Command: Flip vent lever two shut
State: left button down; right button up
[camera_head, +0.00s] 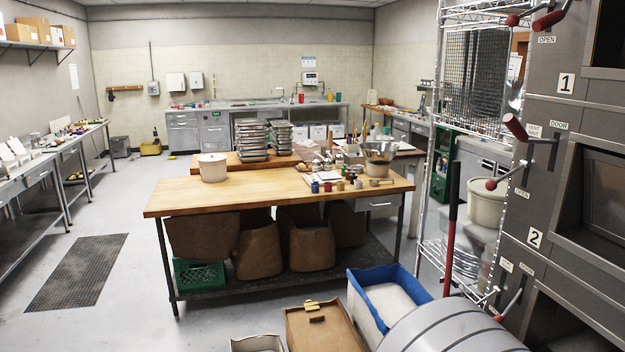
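The grey oven front stands at the right edge, with a number 2 plate (535,238) on its lower part. Below that plate are two small labels, the left one seeming to read vent (506,265) and the right one door (527,268). Under them is a dark lever, vent lever two as far as I can tell, with a red knob (497,318) low down; it slants out to the lower left. Its lower surroundings are partly hidden by a grey rounded shape. Neither of my grippers is in view.
A number 1 plate (566,83) and similar red-knobbed levers (491,184) sit higher on the oven. A wire rack (432,180) and a red-handled pole (450,240) stand left of it. A blue-lined bin (357,292) and wooden-topped table (260,195) are farther left.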

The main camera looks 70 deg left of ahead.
aim_at(491, 185)
jog(key=u, duration=1.5)
